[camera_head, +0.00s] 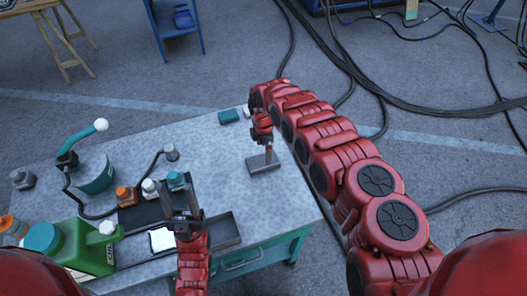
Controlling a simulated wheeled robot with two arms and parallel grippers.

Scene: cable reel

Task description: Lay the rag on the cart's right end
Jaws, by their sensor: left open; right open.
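The cart (217,160) has a speckled grey top and a green frame; its right end lies under and beside my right arm. A small white flat piece (162,240) lies in the dark tray, and a flat teal piece (229,117) lies near the far edge. I cannot tell for certain which is the rag. My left gripper (182,205) is open over the dark tray, just right of the white piece. My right gripper (263,162) is open, low over the cart top towards its right end, with nothing visible in it; its fingertips are hard to make out.
A green jug (85,248), an orange-capped bottle (126,195), a teal pot (95,174) and several capped bottles crowd the cart's left side. The dark tray (222,232) lies near the front. The middle of the top is clear. Black cables (350,70) cross the floor beyond.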

